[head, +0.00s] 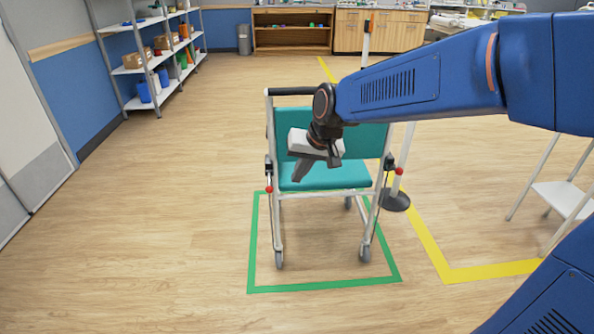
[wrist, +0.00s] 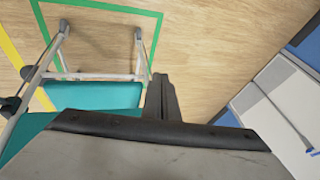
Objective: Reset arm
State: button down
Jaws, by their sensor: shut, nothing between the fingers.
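My arm (head: 420,80) reaches in from the right side of the head view, blue with a dark wrist. My gripper (head: 301,178) hangs below the wrist, pointing down and to the left. It is shut and holds nothing. In the head view it overlaps the teal wheeled chair (head: 355,143) behind it; I cannot tell the gap between them. In the wrist view the shut fingers (wrist: 160,85) show at the middle, in front of the teal seat (wrist: 95,95).
The chair stands inside a green floor outline (head: 325,287). A post with a round black base (head: 396,201) stands to its right, near a yellow floor line (head: 430,243). Shelves (head: 160,75) stand at the back left. A white step stand (head: 560,195) is at the right. The left floor is clear.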

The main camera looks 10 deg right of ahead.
jog(key=s+d+h, duration=0.1)
jog(key=s+d, duration=0.9)
jog(key=s, duration=0.3)
jog(key=s+d+h, duration=0.2)
jog(key=s+d, duration=0.9)
jog(key=s, duration=0.2)
jog(key=shift+s+d+f+t, duration=0.2)
jog(key=shift+s+t, duration=0.05)
jog(key=shift+t, duration=0.15)
jog(key=shift+w, duration=0.1)
